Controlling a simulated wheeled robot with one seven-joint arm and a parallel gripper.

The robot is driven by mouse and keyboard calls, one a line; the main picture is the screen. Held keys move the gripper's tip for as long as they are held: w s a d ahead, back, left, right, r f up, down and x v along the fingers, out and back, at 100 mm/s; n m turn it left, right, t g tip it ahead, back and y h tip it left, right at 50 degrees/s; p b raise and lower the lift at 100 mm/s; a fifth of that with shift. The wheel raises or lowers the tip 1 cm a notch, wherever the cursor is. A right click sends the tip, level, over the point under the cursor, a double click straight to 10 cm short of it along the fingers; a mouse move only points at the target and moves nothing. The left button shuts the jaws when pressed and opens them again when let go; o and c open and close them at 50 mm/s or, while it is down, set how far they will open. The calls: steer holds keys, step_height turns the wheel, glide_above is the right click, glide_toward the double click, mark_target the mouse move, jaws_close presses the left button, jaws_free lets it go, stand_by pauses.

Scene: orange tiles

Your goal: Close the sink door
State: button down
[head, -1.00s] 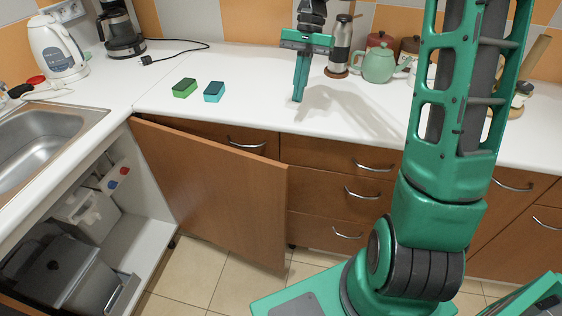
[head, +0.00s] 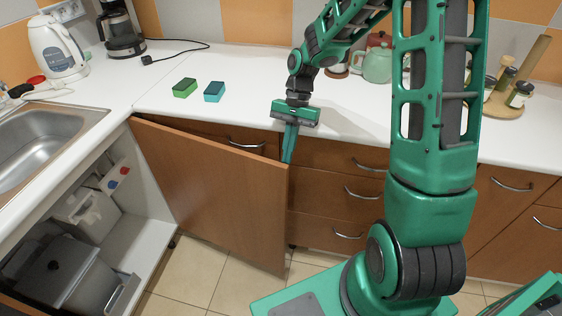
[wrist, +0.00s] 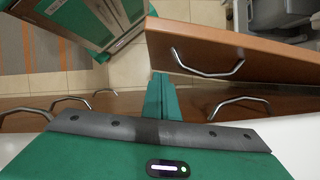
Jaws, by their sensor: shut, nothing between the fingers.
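The sink door (head: 215,195) is a brown wooden panel standing wide open, hinged at its left beside the sink cabinet. In the wrist view the door (wrist: 235,52) shows its top edge and a curved metal handle (wrist: 208,66) on its outer face. My gripper (head: 288,158) is shut and empty, pointing down by the door's free edge, on the side toward the drawers. In the wrist view my fingers (wrist: 160,95) are just beside the door's free end. I cannot tell whether they touch it.
The open sink cabinet (head: 140,250) holds a grey bin (head: 65,270). The sink (head: 40,140) is above. A counter (head: 235,65) with two sponges, a kettle and a coffee maker runs behind. Drawers with protruding handles (head: 362,194) lie right of the door.

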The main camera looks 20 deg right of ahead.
steer(key=shift+s+a+f, duration=0.1)
steer(key=shift+s+a, duration=1.3)
steer(key=shift+a, duration=0.1)
